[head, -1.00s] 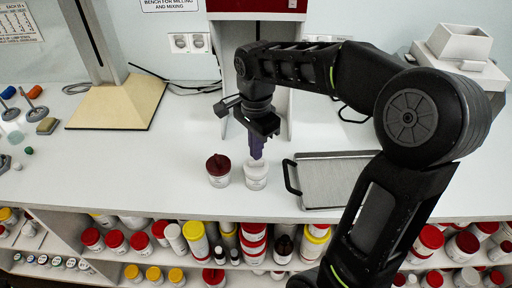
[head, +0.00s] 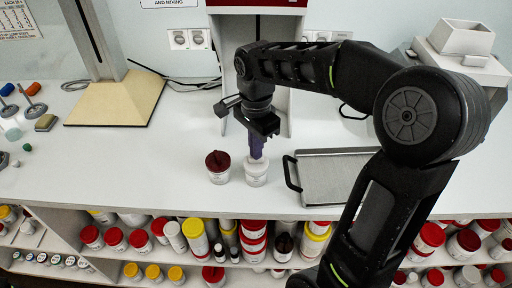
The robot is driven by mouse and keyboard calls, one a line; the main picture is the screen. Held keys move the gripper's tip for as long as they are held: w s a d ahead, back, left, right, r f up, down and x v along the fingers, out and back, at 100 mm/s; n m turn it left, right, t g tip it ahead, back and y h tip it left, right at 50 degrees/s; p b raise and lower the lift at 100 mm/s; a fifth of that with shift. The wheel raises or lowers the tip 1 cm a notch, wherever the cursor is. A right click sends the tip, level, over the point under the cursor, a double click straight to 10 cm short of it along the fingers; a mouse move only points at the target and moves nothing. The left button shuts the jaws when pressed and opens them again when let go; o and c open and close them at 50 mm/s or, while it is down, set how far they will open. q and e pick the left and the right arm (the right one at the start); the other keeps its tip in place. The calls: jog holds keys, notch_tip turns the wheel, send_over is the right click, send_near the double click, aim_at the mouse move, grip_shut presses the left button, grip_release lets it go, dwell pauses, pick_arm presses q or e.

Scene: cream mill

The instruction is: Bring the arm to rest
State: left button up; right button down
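My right arm reaches in from the right over the bench. My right gripper (head: 257,152) points down, with its purple fingers directly over a white jar (head: 256,175). The fingertips are at the jar's top; I cannot tell whether they touch it or are closed on it. A jar with a dark red lid (head: 217,161) stands just left of the white jar. My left gripper is not in view.
A metal tray (head: 335,186) with a dark handle lies right of the jars. A beige stand base (head: 115,100) is at back left. A white machine (head: 462,50) stands at back right. Shelves below hold many jars. The bench (head: 130,165) left of the jars is clear.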

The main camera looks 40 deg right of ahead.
jog(key=shift+r, duration=0.15)
jog(key=shift+r+p, duration=0.9)
jog(key=shift+r, duration=0.15)
